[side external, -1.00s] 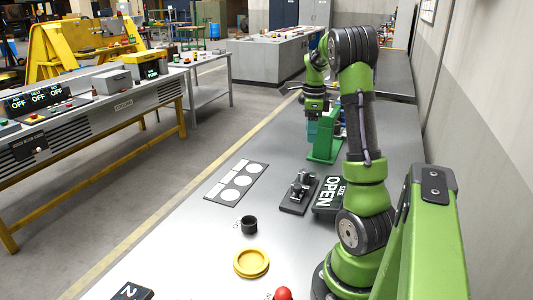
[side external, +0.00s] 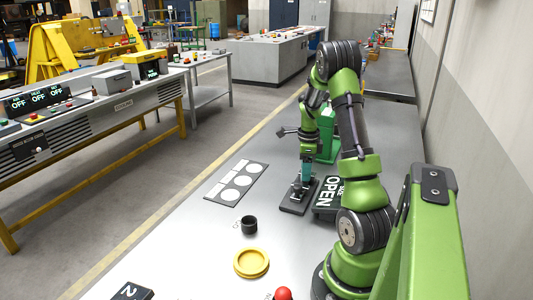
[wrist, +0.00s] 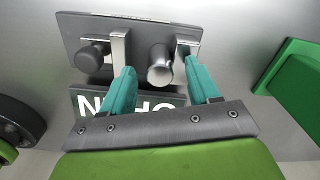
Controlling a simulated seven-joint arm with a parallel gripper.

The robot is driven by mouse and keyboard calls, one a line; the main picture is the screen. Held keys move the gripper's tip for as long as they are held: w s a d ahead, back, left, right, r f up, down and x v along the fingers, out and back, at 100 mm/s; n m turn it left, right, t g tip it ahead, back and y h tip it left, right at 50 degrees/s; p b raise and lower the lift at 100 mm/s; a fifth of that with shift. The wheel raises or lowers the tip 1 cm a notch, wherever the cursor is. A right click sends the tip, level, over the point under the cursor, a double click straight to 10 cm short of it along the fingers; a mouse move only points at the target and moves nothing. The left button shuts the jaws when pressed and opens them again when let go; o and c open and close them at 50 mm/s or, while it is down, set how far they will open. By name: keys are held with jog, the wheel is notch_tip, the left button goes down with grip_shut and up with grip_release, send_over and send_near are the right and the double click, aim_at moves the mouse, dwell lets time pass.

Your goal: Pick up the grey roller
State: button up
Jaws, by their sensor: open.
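The grey roller (wrist: 160,68) is a short shiny metal cylinder on a dark base plate (wrist: 143,22), between upright metal brackets. A darker roller (wrist: 90,55) sits beside it on the left in the wrist view. My gripper (wrist: 160,66) has teal fingers, open, one to each side of the grey roller in the picture. I cannot tell whether the fingers touch it or how far above it they are. In the side view my gripper (side external: 305,180) points down over the base plate (side external: 294,209), and the grey roller is hard to make out there.
A black OPEN sign (side external: 328,198) stands close beside the base plate. A green stand (side external: 326,145) is behind. A plate with white circles (side external: 237,181), a black ring (side external: 249,225) and a yellow disc (side external: 251,263) lie on the table, with bare metal surface around them.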

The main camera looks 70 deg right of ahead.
grip_shut()
dwell(0.3)
jog(key=shift+r, duration=0.1)
